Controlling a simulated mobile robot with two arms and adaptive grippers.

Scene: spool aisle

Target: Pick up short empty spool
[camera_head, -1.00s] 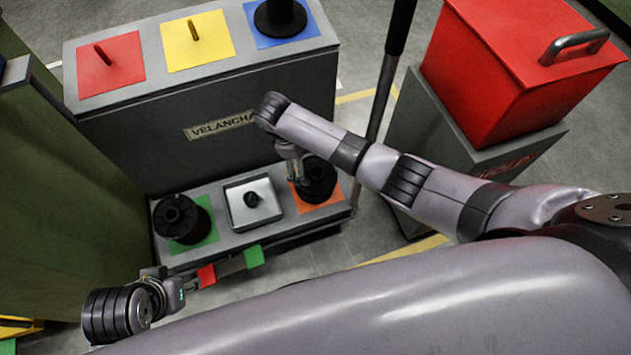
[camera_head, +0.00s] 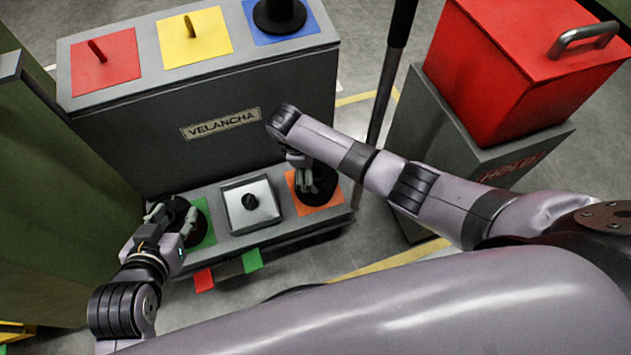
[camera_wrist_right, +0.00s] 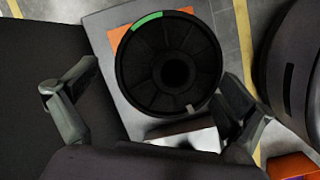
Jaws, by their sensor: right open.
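A black spool (camera_head: 323,187) stands on the orange square (camera_head: 304,204) at the right end of the low grey shelf. In the right wrist view, its round flange (camera_wrist_right: 140,75) has a green arc and a small pale mark. My right gripper (camera_head: 303,180) is above it in the head view, its open fingers to either side of the flange in the wrist view. A second black spool (camera_head: 182,209) is on the green square (camera_head: 206,232) at the left end. My left gripper (camera_head: 173,217) is over it, fingers spread, partly hiding it; contact cannot be told.
A silver tray (camera_head: 236,216) with a black knob sits between the spools. Behind rises a grey VELANCHA box (camera_head: 150,145) with red, yellow and blue squares on top; a black spool (camera_head: 279,14) stands on blue. A dark pole (camera_head: 393,75) and red bin (camera_head: 500,75) stand right.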

